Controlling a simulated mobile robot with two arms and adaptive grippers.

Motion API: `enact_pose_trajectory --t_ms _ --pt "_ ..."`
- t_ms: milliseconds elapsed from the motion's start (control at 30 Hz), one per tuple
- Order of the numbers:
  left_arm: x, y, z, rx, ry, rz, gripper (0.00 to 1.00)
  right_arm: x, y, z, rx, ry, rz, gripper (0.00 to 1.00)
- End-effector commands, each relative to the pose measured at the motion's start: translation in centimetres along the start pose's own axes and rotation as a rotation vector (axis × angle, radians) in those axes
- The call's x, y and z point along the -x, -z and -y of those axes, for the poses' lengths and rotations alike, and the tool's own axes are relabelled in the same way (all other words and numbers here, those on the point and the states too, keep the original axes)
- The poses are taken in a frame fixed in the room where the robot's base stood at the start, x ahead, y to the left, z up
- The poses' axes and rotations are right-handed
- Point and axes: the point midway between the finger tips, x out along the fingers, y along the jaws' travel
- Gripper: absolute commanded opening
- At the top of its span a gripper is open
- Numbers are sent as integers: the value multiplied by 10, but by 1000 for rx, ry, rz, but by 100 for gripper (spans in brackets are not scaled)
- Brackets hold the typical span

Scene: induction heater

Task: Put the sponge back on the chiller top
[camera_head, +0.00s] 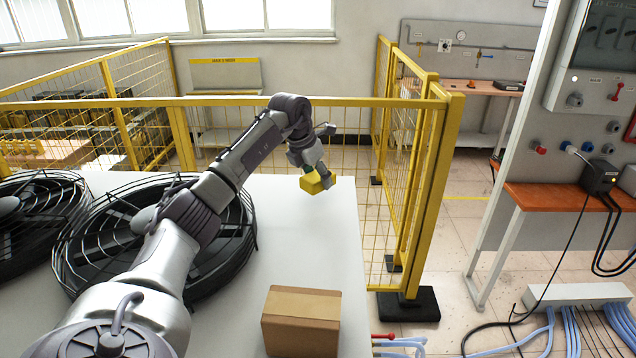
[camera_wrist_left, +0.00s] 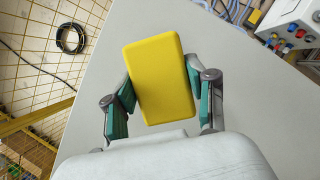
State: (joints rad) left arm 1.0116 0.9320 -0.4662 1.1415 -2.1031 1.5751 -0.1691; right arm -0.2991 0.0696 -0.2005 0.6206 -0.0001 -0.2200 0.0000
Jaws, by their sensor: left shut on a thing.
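The yellow sponge (camera_head: 311,184) is in my left gripper (camera_head: 316,178), over the far right corner area of the white chiller top (camera_head: 320,240). In the left wrist view, the sponge (camera_wrist_left: 160,78) sits between the two green-padded fingers of the left gripper (camera_wrist_left: 162,95), tilted slightly, with the chiller top (camera_wrist_left: 240,125) behind it. I cannot tell whether the sponge touches the surface. My right gripper is not in view.
A cardboard box (camera_head: 301,320) stands at the chiller top's near right. Black fan guards (camera_head: 105,225) cover its left part. A yellow mesh fence (camera_head: 405,180) runs behind and to the right. White surface between box and sponge is clear.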

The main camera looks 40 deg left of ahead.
Motion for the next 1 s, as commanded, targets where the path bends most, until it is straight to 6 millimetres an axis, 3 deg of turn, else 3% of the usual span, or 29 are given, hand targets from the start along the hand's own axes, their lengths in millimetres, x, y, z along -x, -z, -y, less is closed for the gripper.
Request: enact_pose_trajectory --t_ms 100,233,600,633,767,1000 --pt "-15 7 1 0 3 -5 24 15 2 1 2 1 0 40" --pt "-27 12 1 0 1 -3 24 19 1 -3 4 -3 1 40" --pt "-33 14 1 0 0 -1 24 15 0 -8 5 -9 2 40" --pt "-32 14 1 0 0 -1 59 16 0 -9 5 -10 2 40" --pt "-32 14 1 0 0 -1 81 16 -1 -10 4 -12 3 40" --pt "-32 13 1 0 0 -1 81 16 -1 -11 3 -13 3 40"
